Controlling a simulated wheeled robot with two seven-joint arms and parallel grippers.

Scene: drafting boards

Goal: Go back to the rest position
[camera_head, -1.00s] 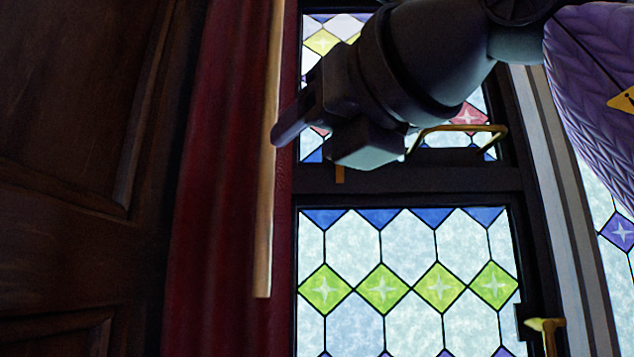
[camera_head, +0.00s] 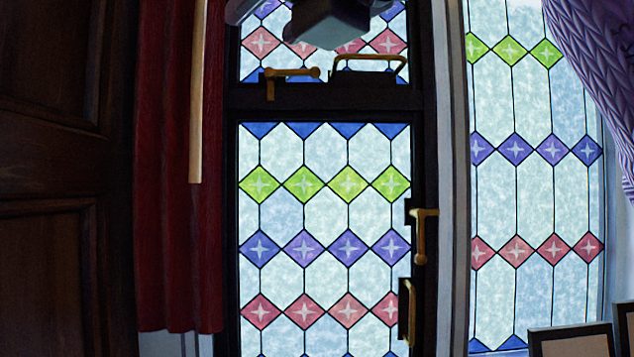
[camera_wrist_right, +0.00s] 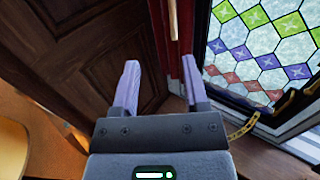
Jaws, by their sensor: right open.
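My right gripper shows at the top edge of the head view, partly cut off, in front of the upper stained-glass pane. In the right wrist view its two pale fingers (camera_wrist_right: 158,80) stand wide apart with nothing between them. A dark wooden panelled surface lies beyond them. My left gripper is not in view.
A stained-glass window (camera_head: 325,215) with brass handles (camera_head: 420,235) fills the middle. A red curtain (camera_head: 165,200) and a pale wooden rod (camera_head: 197,100) hang left of it, beside dark wood panelling (camera_head: 55,260). Picture frames (camera_head: 570,340) stand at the lower right.

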